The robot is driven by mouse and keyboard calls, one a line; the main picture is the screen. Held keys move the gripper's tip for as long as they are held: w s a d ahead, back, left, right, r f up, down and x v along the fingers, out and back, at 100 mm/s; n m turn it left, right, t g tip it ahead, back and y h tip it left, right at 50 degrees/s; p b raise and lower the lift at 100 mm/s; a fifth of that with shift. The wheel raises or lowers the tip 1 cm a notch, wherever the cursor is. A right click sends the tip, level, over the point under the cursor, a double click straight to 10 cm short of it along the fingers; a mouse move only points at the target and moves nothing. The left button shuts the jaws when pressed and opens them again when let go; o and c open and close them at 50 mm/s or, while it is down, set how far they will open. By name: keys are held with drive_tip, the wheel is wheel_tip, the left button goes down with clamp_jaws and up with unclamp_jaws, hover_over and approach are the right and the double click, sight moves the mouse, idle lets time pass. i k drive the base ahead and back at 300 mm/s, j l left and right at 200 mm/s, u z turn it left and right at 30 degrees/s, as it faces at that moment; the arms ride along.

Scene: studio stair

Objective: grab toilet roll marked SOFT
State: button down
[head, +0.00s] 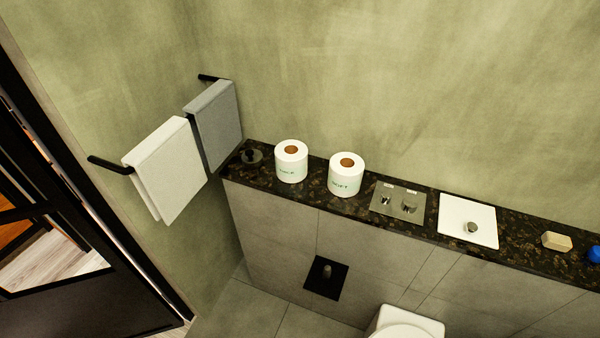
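Two white toilet rolls with brown cores stand upright side by side on a dark stone ledge (310,172) against the wall. The right roll (346,175) has small green lettering on its front that looks like SOFT. The left roll (291,161) also has green lettering, too small to read surely. A narrow gap separates the rolls. My gripper is not in view.
A metal plate (398,199) with two knobs lies right of the rolls, then a white square plate (468,220), a beige block (556,241) and a blue object (594,254). A small dark item (250,156) sits left. Towels (168,170) hang left; a toilet (408,324) stands below.

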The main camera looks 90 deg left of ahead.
sight(346, 169)
drive_tip(key=u, duration=2.75)
drive_tip(key=i+j+z, duration=0.35)
drive_tip(key=j+z, duration=0.35)
drive_tip(key=i+j+z, duration=0.2)
drive_tip(key=j+z, duration=0.15)
drive_tip(key=j, duration=0.1)
